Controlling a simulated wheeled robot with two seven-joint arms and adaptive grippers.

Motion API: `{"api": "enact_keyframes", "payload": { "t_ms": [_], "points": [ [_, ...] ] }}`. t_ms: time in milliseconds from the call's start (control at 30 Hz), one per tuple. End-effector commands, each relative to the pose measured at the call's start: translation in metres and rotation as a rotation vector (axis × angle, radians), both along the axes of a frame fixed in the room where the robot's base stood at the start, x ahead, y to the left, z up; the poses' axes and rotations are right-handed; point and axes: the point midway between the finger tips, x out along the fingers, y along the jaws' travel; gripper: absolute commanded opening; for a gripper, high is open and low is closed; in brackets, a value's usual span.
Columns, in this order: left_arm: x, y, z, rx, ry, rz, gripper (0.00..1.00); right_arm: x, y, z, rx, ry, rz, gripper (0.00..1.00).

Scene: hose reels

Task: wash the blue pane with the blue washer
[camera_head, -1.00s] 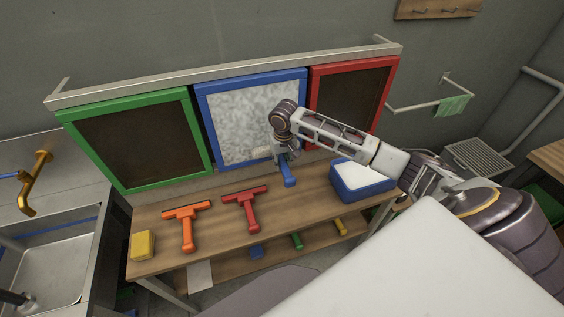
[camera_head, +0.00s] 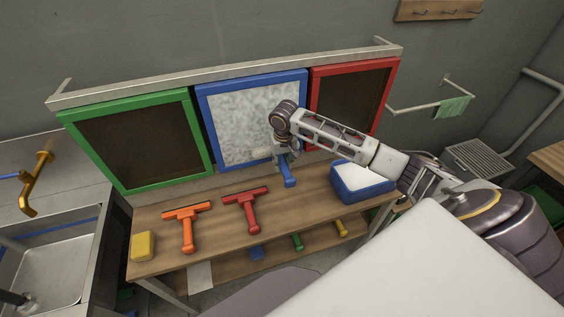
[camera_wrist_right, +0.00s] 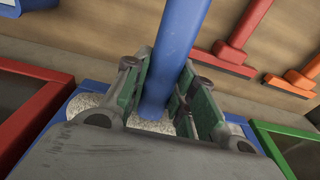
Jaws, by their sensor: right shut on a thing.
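The blue pane (camera_head: 240,125) stands in a blue frame at the back of the bench, covered with a whitish mottled film. My right gripper (camera_head: 284,157) is in front of its lower right part. It is shut on the blue washer (camera_head: 289,176), whose blue handle points down and towards me. In the right wrist view the handle (camera_wrist_right: 180,45) runs between the green-padded fingers (camera_wrist_right: 160,95). A pale fleecy head (camera_wrist_right: 150,125) shows partly behind the fingers. I cannot tell whether the head touches the pane. My left gripper is not in view.
A green-framed pane (camera_head: 135,140) and a red-framed pane (camera_head: 350,100) flank the blue one. On the bench lie an orange squeegee (camera_head: 187,228), a red squeegee (camera_head: 247,210) and a yellow sponge (camera_head: 143,246). A blue tub (camera_head: 362,190) with white content stands at right. A sink (camera_head: 55,260) is at left.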

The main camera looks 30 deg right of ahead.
Motion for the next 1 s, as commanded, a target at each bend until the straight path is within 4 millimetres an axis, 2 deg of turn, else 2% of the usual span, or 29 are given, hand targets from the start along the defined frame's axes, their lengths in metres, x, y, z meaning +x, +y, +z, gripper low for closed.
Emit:
{"api": "enact_keyframes", "payload": {
  "t_ms": [367, 1000],
  "points": [
    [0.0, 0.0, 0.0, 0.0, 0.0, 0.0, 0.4, 0.002, -0.001, 0.0, 0.0, -0.007, -0.002, 0.03],
    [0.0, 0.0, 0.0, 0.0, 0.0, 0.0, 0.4, 0.0, 0.0, -0.034, -0.001, -0.005, -0.002, 0.03]
  ]
}}
